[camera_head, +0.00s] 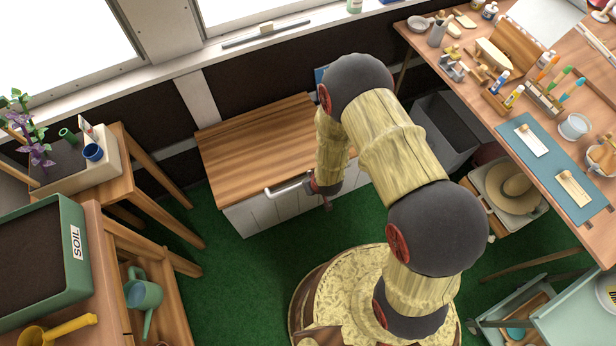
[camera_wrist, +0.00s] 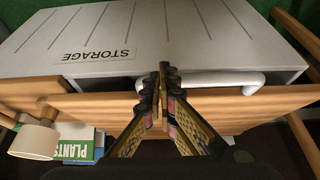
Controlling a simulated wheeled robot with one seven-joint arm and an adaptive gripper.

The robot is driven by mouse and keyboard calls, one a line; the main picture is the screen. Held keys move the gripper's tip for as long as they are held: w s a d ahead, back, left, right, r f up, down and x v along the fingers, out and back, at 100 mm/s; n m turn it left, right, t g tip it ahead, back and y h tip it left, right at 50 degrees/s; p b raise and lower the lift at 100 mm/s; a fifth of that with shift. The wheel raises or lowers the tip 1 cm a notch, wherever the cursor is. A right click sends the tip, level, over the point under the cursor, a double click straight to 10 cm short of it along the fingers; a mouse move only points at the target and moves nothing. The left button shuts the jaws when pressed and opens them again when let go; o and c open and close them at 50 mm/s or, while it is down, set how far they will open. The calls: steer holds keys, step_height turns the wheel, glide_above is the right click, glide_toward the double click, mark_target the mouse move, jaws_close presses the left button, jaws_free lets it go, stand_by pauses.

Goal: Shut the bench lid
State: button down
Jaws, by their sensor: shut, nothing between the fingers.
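The bench has a brown wooden lid (camera_head: 255,145) and a whitish slatted front (camera_head: 262,216), and stands against the dark wall. The lid lies low and looks nearly level. In the wrist view, a narrow dark gap shows between the lid's wooden edge (camera_wrist: 100,103) and the STORAGE-labelled front (camera_wrist: 180,40). A white bar handle (camera_head: 288,188) is on the lid's front edge; it also shows in the wrist view (camera_wrist: 225,80). My gripper (camera_wrist: 165,80) is shut and empty, its fingertips close to the handle's end; I cannot tell whether they touch. My arm hides the lid's right part.
A grey bin (camera_head: 445,130) stands right of the bench, near the workbench (camera_head: 480,95) and a crate with a straw hat (camera_head: 513,185). Wooden stands (camera_head: 140,190) with a soil tray (camera_head: 40,255) are at left. Green floor (camera_head: 235,275) is clear before the bench.

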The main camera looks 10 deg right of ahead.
step_height(320, 180, down, 6)
steer(key=b, duration=0.3)
steer(key=shift+s+f, duration=0.2)
steer(key=shift+s, duration=0.2)
steer(key=shift+d, duration=0.1)
